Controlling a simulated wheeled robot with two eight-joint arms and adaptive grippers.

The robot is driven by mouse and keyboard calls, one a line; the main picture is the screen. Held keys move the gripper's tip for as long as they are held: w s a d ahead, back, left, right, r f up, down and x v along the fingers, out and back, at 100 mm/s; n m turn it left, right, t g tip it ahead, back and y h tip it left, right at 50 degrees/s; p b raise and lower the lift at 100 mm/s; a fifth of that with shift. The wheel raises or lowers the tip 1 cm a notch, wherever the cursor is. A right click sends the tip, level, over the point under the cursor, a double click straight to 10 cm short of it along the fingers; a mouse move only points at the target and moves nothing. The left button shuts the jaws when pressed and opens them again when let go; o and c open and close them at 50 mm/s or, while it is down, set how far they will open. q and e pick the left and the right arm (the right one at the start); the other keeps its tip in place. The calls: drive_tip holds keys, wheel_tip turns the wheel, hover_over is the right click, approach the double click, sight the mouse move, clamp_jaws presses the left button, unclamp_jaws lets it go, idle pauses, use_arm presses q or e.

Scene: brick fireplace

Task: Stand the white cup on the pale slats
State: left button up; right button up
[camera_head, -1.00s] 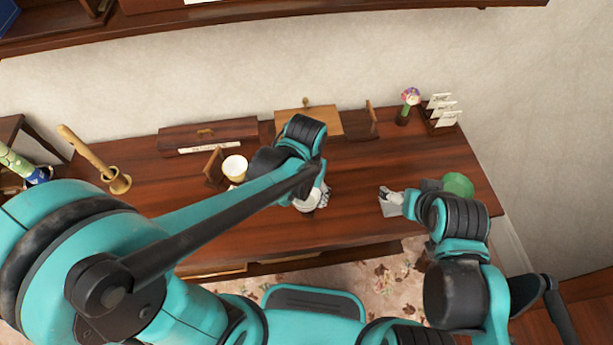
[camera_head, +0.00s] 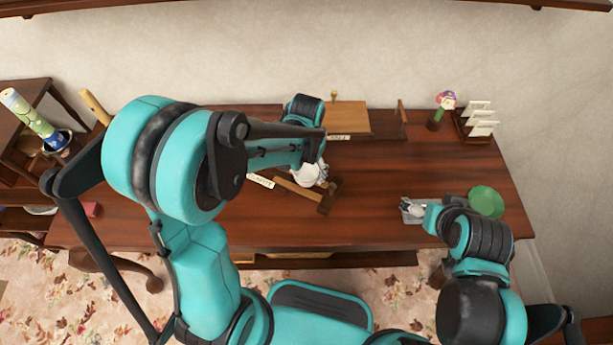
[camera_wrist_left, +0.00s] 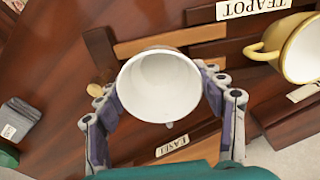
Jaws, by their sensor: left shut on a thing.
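The white cup (camera_wrist_left: 160,86) is between the fingers of my left gripper (camera_wrist_left: 163,100), which is shut on it, its open mouth facing the wrist camera. Pale wooden slats (camera_wrist_left: 170,40) with dark end bars show behind the cup; the cup hides their middle. I cannot tell whether its base touches them. In the head view my left gripper (camera_head: 309,176) is over the slats (camera_head: 290,187), partly hidden by my arm. My right gripper (camera_head: 413,208) is by a small grey box at the desk's right; its fingers are too small to read.
A green round thing (camera_head: 486,202) lies at right. A wooden board (camera_head: 347,116) and card rack (camera_head: 475,122) are at the back. The right-middle desk is clear.

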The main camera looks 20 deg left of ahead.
use_arm(q)
wheel_tip(320, 180, down, 2)
drive_tip(key=shift+f+b, duration=0.2)
drive_tip(key=shift+b, duration=0.15)
drive_tip(key=shift+r, duration=0.1)
drive_tip(key=shift+f, duration=0.2)
drive_tip(key=o, duration=1.2)
drive_tip(key=shift+r, duration=0.1)
drive_tip(key=shift+o, duration=0.2)
